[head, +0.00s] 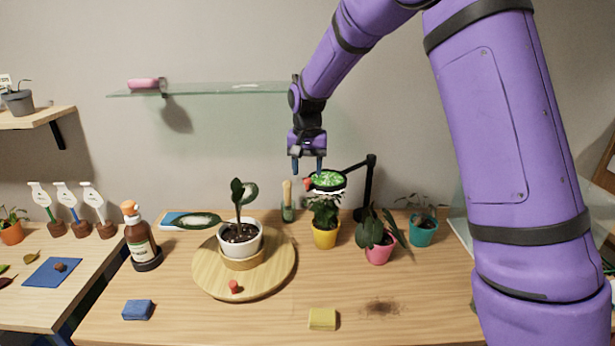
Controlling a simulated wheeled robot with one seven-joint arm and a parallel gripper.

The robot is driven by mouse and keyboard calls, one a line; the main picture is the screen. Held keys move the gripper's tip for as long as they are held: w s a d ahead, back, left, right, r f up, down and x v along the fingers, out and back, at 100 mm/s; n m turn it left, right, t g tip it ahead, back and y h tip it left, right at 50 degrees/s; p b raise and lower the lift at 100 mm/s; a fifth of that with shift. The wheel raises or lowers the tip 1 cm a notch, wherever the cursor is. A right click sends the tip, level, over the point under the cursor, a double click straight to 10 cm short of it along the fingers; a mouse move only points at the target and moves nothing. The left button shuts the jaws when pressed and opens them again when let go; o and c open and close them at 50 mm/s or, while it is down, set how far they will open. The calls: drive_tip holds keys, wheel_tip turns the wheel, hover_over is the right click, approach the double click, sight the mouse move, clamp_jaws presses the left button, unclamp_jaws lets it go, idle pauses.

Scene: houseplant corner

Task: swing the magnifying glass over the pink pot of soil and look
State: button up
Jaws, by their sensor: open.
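The magnifying glass (328,180) is a round lens in a dark rim on a black jointed stand (369,185). The lens hangs over the plant in the yellow pot (326,238) and shows bright enlarged green leaves. A small red knob (308,184) sits at the left of its rim. The pink pot (378,254) stands to the right and nearer, with a drooping dark-leaved plant; its soil is mostly hidden by leaves. My gripper (308,170) is open and empty, pointing down just above the red knob and the lens's left side. I cannot tell whether it touches them.
A teal pot (423,232) stands right of the pink pot. A wooden turntable (205,279) holding a white pot (240,241) is at left. A yellow sponge (322,319) and spilled soil (382,308) lie in front. A glass shelf (215,90) is behind, upper left.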

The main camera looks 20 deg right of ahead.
drive_tip(key=shift+f, duration=1.4)
clamp_jaws()
drive_tip(key=s+d+n, duration=0.9)
drive_tip(key=s+d, duration=0.6)
drive_tip(key=d, duration=0.2)
drive_tip(key=shift+s+d+n, duration=0.2)
drive_tip(key=shift+s+n, duration=0.1)
drive_tip(key=shift+s, duration=0.05)
unclamp_jaws()
